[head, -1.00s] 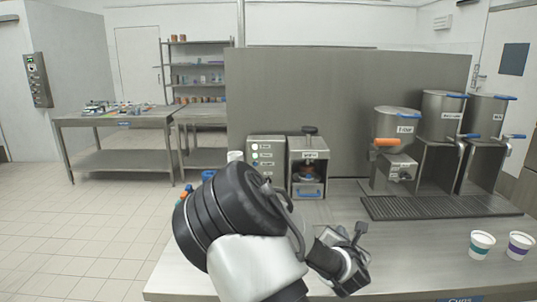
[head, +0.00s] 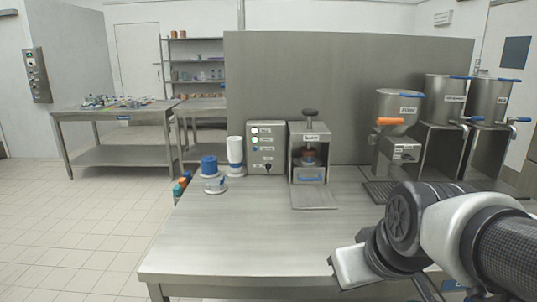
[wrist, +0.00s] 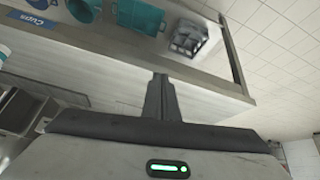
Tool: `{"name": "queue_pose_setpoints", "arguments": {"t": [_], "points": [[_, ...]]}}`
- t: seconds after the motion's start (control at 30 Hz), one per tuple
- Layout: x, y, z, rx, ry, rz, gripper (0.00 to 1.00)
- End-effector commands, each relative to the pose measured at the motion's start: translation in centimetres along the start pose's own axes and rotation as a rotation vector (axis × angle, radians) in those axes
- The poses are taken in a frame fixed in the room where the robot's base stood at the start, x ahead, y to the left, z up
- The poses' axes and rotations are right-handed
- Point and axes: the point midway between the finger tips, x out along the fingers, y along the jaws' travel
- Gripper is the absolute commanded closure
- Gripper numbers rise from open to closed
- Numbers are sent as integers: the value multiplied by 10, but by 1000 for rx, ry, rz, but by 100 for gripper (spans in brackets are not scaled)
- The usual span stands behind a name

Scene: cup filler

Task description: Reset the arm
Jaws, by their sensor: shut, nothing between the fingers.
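My arm (head: 450,235) is folded low at the right of the head view, over the front right of the steel table (head: 230,235). My gripper (wrist: 160,82) shows in the wrist view. Its dark fingers are together with nothing between them, and they touch nothing that I can see. In the head view I cannot make out the fingertips.
The press machine (head: 309,160) and the control box (head: 266,148) stand at the table's back. Blue-handled dispensers (head: 443,100) stand at right. A blue-topped container (head: 209,166) stands at left. The wrist view shows a teal bin (wrist: 140,16) and a "Cups" label (wrist: 32,20). The table's middle is clear.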

Motion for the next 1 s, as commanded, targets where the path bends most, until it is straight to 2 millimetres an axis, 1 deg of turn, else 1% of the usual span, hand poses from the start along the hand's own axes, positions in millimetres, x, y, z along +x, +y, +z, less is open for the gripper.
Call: {"name": "queue_pose_setpoints", "arguments": {"t": [0.03, 0.1, 0.23, 0.3, 0.47, 0.57, 0.67, 0.8, 0.83, 0.9, 1.0], "points": [[-8, -3, 11, 41, -3, 8, 100], [-18, -8, 25, 98, -19, 18, 100], [-35, -16, 52, 201, -48, 48, 100], [-58, -14, 37, 204, -55, 45, 100], [-86, -12, 20, 201, -55, 44, 100], [-108, -11, 6, 200, -55, 44, 100], [-136, -9, -10, 200, -54, 43, 100], [-181, -5, -38, 199, -54, 43, 100], [-189, -5, -43, 199, -54, 43, 100], [-205, -4, -52, 199, -54, 43, 100], [-219, -3, -60, 199, -55, 43, 100]]}}
